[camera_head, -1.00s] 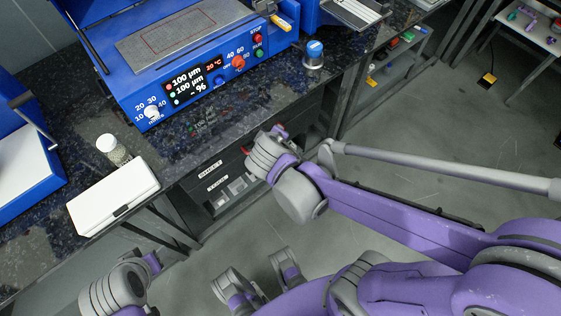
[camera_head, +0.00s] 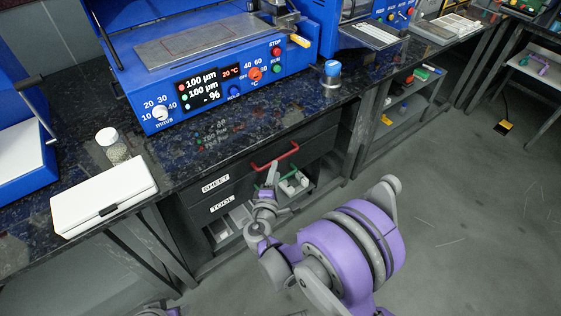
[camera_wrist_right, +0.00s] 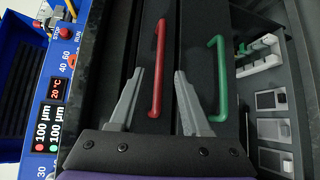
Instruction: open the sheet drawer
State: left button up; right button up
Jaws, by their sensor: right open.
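The sheet drawer (camera_head: 238,174), a dark front labelled SHEET under the bench top, looks shut. Its red handle (camera_head: 275,157) also shows in the right wrist view (camera_wrist_right: 158,72). My right gripper (camera_head: 272,173) is at the drawer fronts, just below the red handle in the head view. In the right wrist view, the open, empty fingers (camera_wrist_right: 159,74) appear on either side of the red handle. I cannot tell how far the tips are from it in depth. Only a scrap of my left arm shows at the bottom edge; its gripper is out of view.
The TOOL drawer front with a green handle (camera_wrist_right: 221,75) lies just below. Beneath it an open compartment holds white pieces and small trays (camera_wrist_right: 273,130). Above are the blue coating machine (camera_head: 200,75), a white case (camera_head: 103,197) and jars on the dark bench.

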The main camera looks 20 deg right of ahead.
aim_at(279, 158)
jog(key=x, duration=0.6)
jog(key=shift+w+d+f+b, duration=0.15)
jog(key=shift+w+b, duration=0.25)
grip_shut()
dwell(1.0)
